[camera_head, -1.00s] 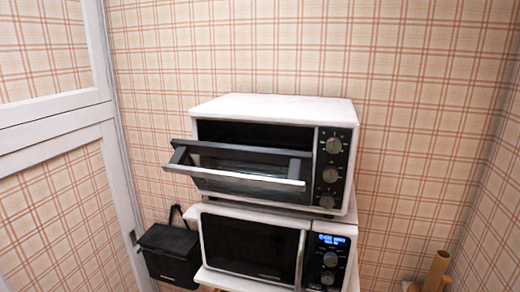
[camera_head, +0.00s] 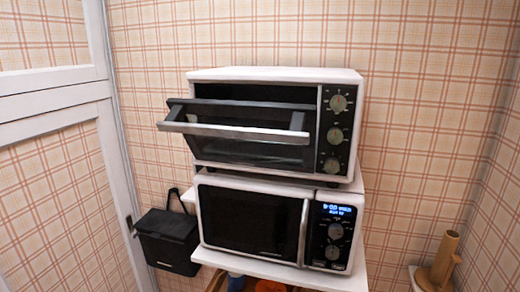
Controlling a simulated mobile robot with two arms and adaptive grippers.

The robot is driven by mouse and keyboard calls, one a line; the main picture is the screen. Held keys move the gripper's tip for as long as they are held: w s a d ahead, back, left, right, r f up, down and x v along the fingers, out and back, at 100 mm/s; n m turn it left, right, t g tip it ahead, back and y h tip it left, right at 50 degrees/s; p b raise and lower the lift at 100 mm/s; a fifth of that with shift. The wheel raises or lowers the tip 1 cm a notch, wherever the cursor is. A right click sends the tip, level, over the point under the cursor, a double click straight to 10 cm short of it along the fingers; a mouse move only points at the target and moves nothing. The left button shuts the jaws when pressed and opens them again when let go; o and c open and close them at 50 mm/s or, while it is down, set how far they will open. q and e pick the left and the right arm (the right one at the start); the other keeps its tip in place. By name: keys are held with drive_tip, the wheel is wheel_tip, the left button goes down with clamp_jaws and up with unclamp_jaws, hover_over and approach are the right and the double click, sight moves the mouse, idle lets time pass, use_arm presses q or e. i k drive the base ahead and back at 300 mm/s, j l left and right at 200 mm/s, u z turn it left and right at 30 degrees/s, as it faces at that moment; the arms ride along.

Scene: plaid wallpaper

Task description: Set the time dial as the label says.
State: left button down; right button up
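A white toaster oven (camera_head: 270,74) stands on top of a microwave. Its dark control panel on the right carries three round dials in a column: a top dial (camera_head: 338,103), a middle dial (camera_head: 335,136) and a bottom dial (camera_head: 332,166). Marks around the dials are too small to read, and I cannot tell which one is the time dial. The oven door (camera_head: 235,131) hangs partly open, tilted outward. No separate label is readable. Neither of my grippers is in view.
The microwave (camera_head: 250,218) has a lit blue display (camera_head: 338,209) and its own knobs. It sits on a white shelf (camera_head: 285,272). A black bag (camera_head: 168,240) hangs at left near a white door frame (camera_head: 110,130). A brown tube-shaped object (camera_head: 443,258) stands at lower right.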

sight(333, 252)
drive_tip(key=l+u, duration=0.45)
drive_tip(key=l, duration=0.9)
drive_tip(key=i, duration=0.05)
